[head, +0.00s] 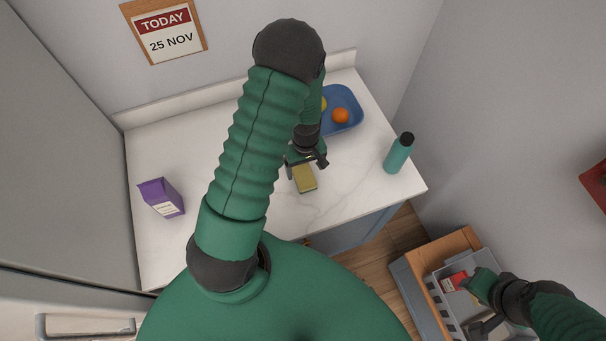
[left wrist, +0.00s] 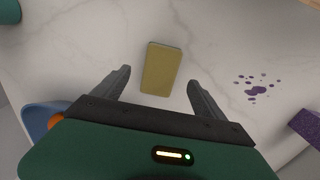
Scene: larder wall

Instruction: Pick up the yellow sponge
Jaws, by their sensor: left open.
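The yellow sponge (head: 305,179) lies flat on the white marbled counter. In the left wrist view the sponge (left wrist: 161,68) is upright in the picture, with its near end just between the finger tips and most of it beyond them. My left gripper (head: 306,168) is open and empty, pointing down at the sponge from above. Its two fingers (left wrist: 159,76) stand apart on either side of the sponge with a gap on both sides. My right gripper (head: 481,305) is at the lower right, over an open drawer; its jaws are unclear.
A blue tray (head: 354,112) with an orange (head: 340,116) and a partly hidden yellow fruit stands behind. A teal bottle (head: 395,157) stands at the right edge, a purple box (head: 162,198) at the left. Purple spots (left wrist: 256,89) mark the counter. The drawer (head: 436,291) holds a red item.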

